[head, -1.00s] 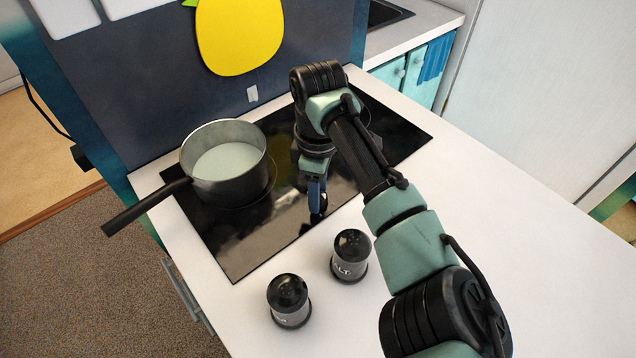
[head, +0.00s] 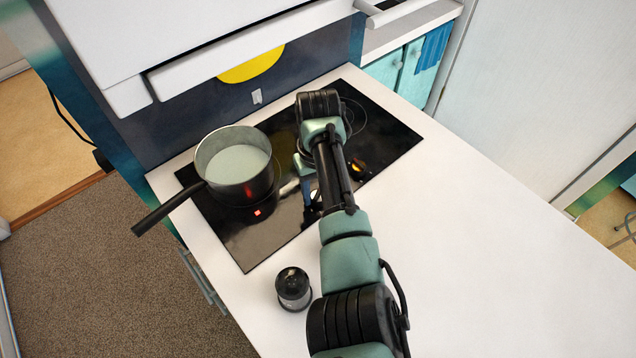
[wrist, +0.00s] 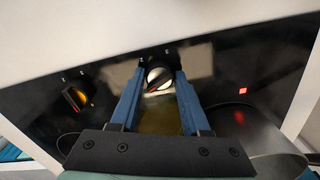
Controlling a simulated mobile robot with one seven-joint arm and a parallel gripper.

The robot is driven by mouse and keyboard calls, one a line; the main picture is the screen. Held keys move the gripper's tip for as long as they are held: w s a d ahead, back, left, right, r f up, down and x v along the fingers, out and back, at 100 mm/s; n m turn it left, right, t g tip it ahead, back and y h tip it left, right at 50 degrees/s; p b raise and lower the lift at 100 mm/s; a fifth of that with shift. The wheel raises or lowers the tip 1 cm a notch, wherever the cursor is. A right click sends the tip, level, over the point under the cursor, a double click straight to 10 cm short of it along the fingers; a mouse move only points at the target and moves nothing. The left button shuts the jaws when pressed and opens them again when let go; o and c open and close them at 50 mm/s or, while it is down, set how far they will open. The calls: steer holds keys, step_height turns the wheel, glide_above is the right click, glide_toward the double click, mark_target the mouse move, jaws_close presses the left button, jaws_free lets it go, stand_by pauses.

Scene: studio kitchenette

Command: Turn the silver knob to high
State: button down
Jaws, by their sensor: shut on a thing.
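The silver knob (wrist: 158,79) sits on the front of the black glass hob (head: 245,240). In the wrist view its round face has a dark bar lying aslant, and small marks stand around it. My gripper (wrist: 159,82) has its blue fingers on either side of the knob, shut on it. In the head view my arm covers most of the gripper and the knob. A red light (wrist: 242,91) is lit on the hob; it also shows in the head view (head: 257,212).
A pot (head: 240,187) of pale liquid stands on the left burner, its handle pointing to the front left. A second knob (wrist: 76,98), black with an orange glow, is to the left in the wrist view. A dark shaker (head: 293,289) stands on the white counter (head: 480,220).

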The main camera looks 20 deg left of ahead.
steer(key=m+p, duration=0.1)
steer(key=m, duration=0.2)
steer(key=shift+r+m+p, duration=0.1)
steer(key=shift+m+p, duration=0.2)
steer(key=shift+m, duration=0.1)
steer(key=m+p, duration=0.1)
steer(key=m, duration=0.2)
steer(key=shift+m, duration=0.3)
steer(key=m+p, duration=0.1)
steer(key=m, duration=0.2)
steer(key=shift+m, duration=0.3)
steer(key=m, duration=0.3)
steer(key=shift+m, duration=0.3)
steer(key=m, duration=0.3)
steer(key=shift+m+p, duration=0.3)
steer(key=m, duration=0.3)
steer(key=shift+w+m, duration=0.1)
steer(key=shift+m, duration=0.3)
steer(key=m, duration=0.4)
steer(key=shift+m, duration=1.6)
